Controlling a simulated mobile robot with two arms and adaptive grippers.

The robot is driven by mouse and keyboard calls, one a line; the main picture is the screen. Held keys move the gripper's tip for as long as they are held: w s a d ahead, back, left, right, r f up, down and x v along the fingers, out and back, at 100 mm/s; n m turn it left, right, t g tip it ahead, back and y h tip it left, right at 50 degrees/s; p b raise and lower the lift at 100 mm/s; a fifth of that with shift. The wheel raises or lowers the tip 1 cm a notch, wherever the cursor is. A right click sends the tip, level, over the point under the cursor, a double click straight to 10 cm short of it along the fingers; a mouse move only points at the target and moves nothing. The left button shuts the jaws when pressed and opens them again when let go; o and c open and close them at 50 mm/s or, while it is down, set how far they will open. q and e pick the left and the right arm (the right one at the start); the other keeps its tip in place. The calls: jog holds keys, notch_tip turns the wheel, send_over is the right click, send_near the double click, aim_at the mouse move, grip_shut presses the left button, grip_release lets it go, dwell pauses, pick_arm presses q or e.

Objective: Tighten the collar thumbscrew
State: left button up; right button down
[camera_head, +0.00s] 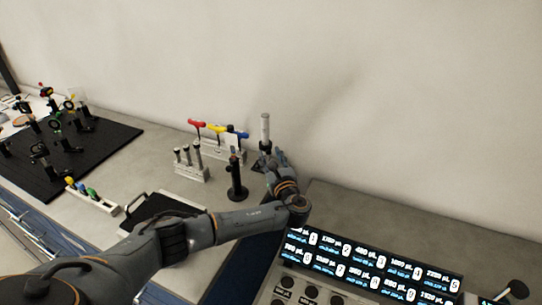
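My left arm reaches in from the lower left, and its gripper (266,160) is at the bench's back, near the wall. A silver post (265,127) with a dark lower part stands upright right at the fingers. The fingers overlap its lower part, so I cannot tell whether they grip it or are only beside it. A black post holder (236,178) stands upright on a round base just left of the gripper, apart from it. The collar and its thumbscrew are too small or hidden to make out. My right gripper is not in view.
A rack with red, yellow and blue-handled drivers (218,147) and a block of short posts (190,172) stand left. A black breadboard (110,134) with optics is far left. A black tray (150,212) lies near my arm. A lit display panel (375,263) is at lower right.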

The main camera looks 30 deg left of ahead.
pick_arm(q)
grip_shut()
jog(key=shift+f+n+b, duration=0.1)
jog(key=shift+n+b, duration=0.2)
jog(key=shift+n, duration=0.6)
grip_release()
